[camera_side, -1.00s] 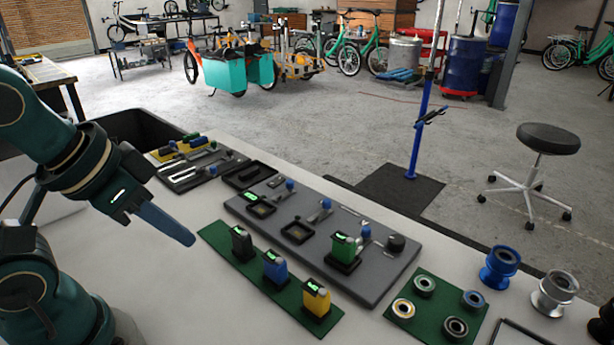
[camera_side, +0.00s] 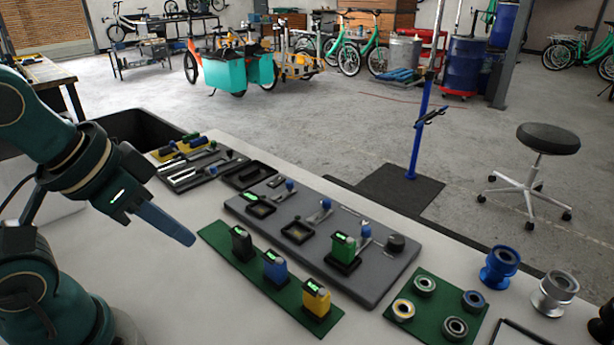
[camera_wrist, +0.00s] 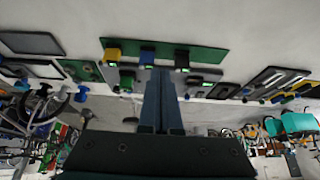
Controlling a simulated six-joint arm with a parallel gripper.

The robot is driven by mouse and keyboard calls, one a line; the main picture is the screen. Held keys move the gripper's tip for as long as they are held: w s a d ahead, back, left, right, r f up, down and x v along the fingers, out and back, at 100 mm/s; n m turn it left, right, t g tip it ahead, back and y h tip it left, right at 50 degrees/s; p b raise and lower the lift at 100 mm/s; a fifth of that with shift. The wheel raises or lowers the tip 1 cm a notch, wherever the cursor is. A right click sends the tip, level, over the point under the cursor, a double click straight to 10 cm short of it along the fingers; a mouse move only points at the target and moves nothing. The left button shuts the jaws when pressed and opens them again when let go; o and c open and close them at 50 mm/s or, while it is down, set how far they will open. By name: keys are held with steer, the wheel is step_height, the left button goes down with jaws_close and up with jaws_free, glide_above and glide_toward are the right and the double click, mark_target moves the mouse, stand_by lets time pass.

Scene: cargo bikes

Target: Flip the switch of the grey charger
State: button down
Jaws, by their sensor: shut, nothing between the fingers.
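The grey charger (camera_side: 388,272) is a long panel on the white table, right of my gripper. It has three bays in a row, each with a blue-tipped lever beside it: left (camera_side: 290,184), middle (camera_side: 326,203) and right (camera_side: 366,231). A green battery (camera_side: 343,248) stands in the right bay; the left and middle bays look empty. A dark round knob (camera_side: 396,243) sits at the panel's right end. My gripper (camera_side: 188,239) is shut and empty, left of the charger and apart from it. Its fingers (camera_wrist: 160,72) hide part of the charger in the wrist view.
A green mat (camera_side: 212,236) in front of the charger holds a black (camera_side: 242,243), a blue (camera_side: 275,267) and a yellow battery (camera_side: 316,298). A second green mat (camera_side: 425,317) with several rings lies at right. Dark trays (camera_side: 250,175) lie behind.

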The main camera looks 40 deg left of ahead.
stand_by(0.3)
steer(key=w+a+r+n+t+y, duration=0.1)
steer(key=w+a+r+t+y, duration=0.1)
steer(key=w+a+r+t, duration=0.55)
steer(key=w+a+r+n+t+y, duration=0.15)
steer(key=w+r, duration=0.35)
steer(key=w, duration=0.6)
steer(key=w+a+f+m+g+h, duration=0.1)
steer(key=w+a+f+g, duration=0.1)
steer(key=a+f, duration=0.2)
steer(key=w+a+f+m+g+h, duration=0.1)
steer(key=a+f, duration=0.4)
steer(key=f, duration=0.6)
steer(key=shift+w+f+g+h, duration=0.25)
steer(key=shift+w+g+h, duration=0.35)
steer(key=shift+w+h, duration=0.2)
steer(key=shift+w+m, duration=0.1)
steer(key=shift+m, duration=0.15)
